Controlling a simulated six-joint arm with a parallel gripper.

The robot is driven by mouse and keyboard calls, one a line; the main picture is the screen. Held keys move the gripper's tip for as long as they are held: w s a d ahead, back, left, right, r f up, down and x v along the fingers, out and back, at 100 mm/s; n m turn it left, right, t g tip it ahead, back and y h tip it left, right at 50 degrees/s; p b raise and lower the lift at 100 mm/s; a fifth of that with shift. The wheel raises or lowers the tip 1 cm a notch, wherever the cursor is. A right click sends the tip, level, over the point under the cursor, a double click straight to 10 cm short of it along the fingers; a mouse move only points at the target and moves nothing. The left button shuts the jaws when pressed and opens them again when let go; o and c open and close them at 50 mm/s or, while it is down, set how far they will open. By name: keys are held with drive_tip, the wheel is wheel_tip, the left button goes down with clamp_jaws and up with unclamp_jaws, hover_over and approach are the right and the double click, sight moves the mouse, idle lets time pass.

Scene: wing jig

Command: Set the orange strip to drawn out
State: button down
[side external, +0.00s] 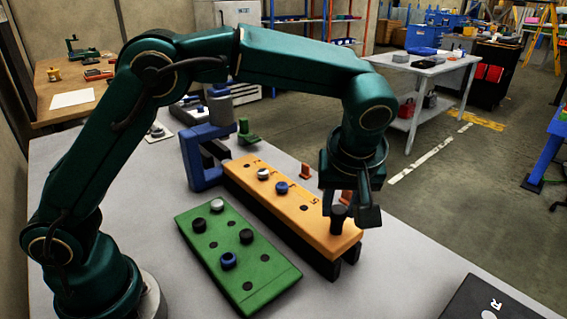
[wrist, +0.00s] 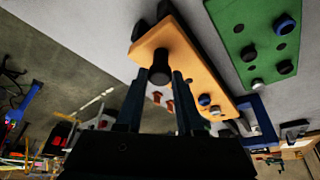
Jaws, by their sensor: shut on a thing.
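The orange strip (side external: 280,199) lies lengthwise on dark rails (side external: 325,264), running from the blue frame (side external: 205,165) at its far end toward the near right. It carries a white peg (side external: 264,174), a blue peg (side external: 281,188), some empty holes and small dark marks. A black knob (side external: 338,220) stands upright at its near end. My gripper (side external: 352,212) points down there, shut on the knob. In the wrist view the knob (wrist: 159,72) sits between the tips of my gripper (wrist: 159,80), with the orange strip (wrist: 192,68) around it. My fingers hide part of the knob.
A green board (side external: 240,262) with several dark, white and blue pegs lies beside the strip. Small orange tabs (side external: 305,170) stand along the strip's other side. A dark plate (side external: 490,300) lies at the near right. The grey tabletop (side external: 395,285) between is clear.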

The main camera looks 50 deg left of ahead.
drive_tip(key=shift+d, duration=0.35)
drive_tip(key=c, duration=0.5)
unclamp_jaws()
drive_tip(key=v, duration=0.5)
drive_tip(key=shift+r, duration=0.1)
